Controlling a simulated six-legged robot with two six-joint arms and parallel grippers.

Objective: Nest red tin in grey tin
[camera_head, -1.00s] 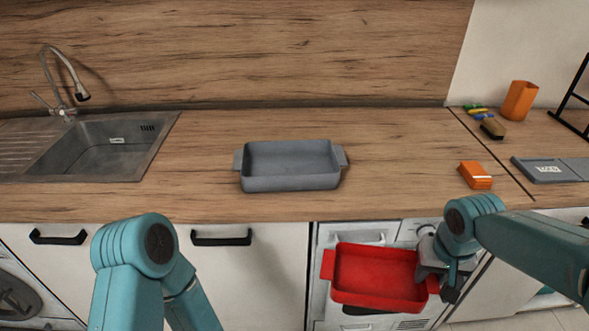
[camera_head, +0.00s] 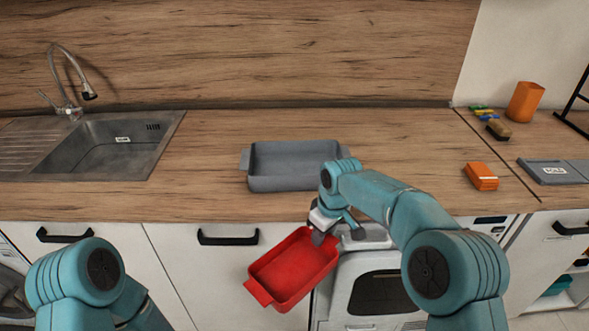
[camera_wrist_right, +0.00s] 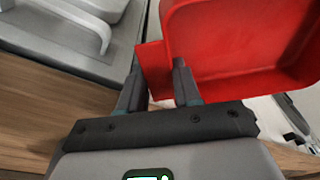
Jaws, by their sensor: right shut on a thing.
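The red tin (camera_head: 292,268) is held in front of the counter edge, tilted, in the head view. My right gripper (camera_head: 322,232) is shut on the red tin's handle at its upper right end. In the right wrist view the fingers (camera_wrist_right: 160,88) pinch the handle of the red tin (camera_wrist_right: 240,50). The grey tin (camera_head: 285,180) stands upright and empty on the counter, behind and above the red tin in the picture. The two tins are apart. My left gripper is out of view; only part of that arm shows at lower left.
The sink (camera_head: 105,145) with its faucet lies at the left. An orange box (camera_head: 481,177), a brush (camera_head: 498,129), an orange cup (camera_head: 524,101) and a grey scale-like item (camera_head: 556,172) are at the right. The counter (camera_head: 205,185) is clear between sink and grey tin.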

